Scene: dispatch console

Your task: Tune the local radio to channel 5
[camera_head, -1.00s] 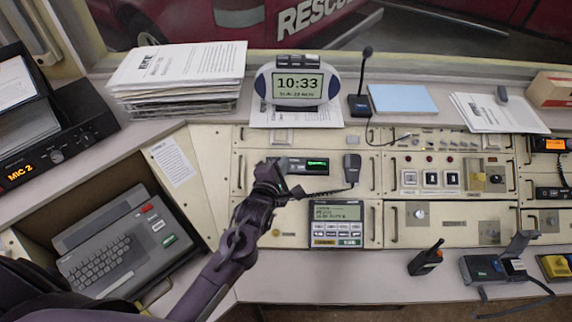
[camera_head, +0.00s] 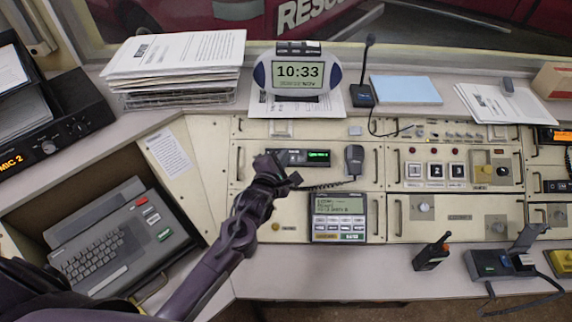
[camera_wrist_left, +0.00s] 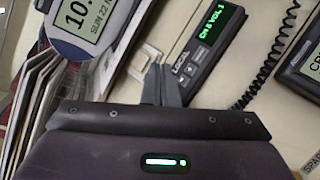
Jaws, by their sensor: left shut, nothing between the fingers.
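The local radio (camera_head: 306,157) is a slim black unit in the console's upper panel, with a green display and a hand microphone (camera_head: 354,160) on a coiled cord at its right. In the left wrist view the radio (camera_wrist_left: 207,60) bears a label that seems to read LOCAL, and its display seems to read CH 8 VOL 1. My left gripper (camera_head: 292,181) is shut and empty at the radio's left end, partly covering it. In the wrist view its fingertips (camera_wrist_left: 162,82) are close to that end; contact cannot be told. My right gripper is not in view.
Below the radio is a keypad unit with a grey screen (camera_head: 339,206). The clock (camera_head: 298,74), a desk microphone (camera_head: 364,80) and a paper stack (camera_head: 175,65) stand behind. A handheld radio (camera_head: 431,253) stands at the front right. The front ledge's middle is clear.

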